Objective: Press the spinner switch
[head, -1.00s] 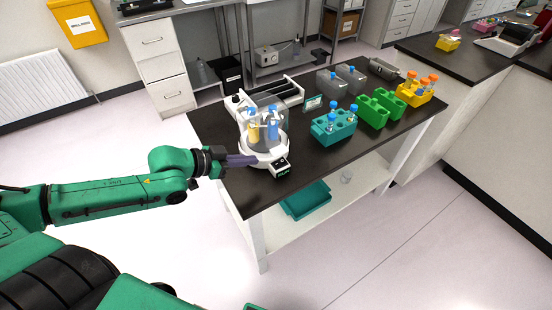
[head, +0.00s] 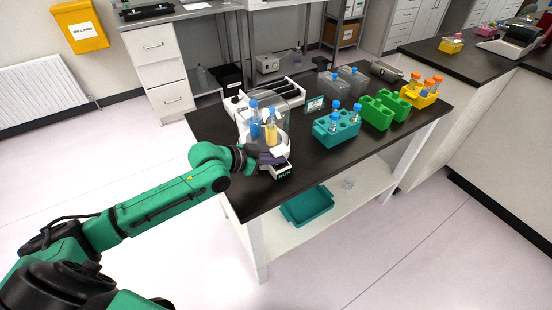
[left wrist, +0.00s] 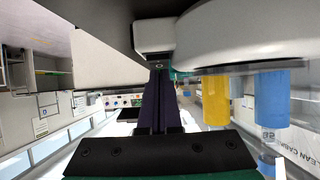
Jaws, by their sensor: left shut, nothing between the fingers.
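The spinner (head: 243,138) is a white round machine with a clear cover at the front left of the dark table. Blue and yellow tubes stand inside it. Its small control box (head: 283,174) juts out at the front with a green RUN label; the switch on top is largely hidden by my gripper. My left gripper (head: 270,158), with purple fingers, is shut and empty at the top of this box. Contact cannot be told. In the left wrist view the fingers (left wrist: 160,105) point toward the box (left wrist: 155,35), beside the spinner's white body (left wrist: 240,35). My right gripper is out of view.
A teal rack (head: 336,128) with blue-capped tubes stands right of the spinner, with green racks (head: 377,112) and a yellow rack (head: 419,95) beyond. A small sign (head: 314,104) stands behind. The table's front (head: 300,185) is bare. A teal tray (head: 307,206) lies on the lower shelf.

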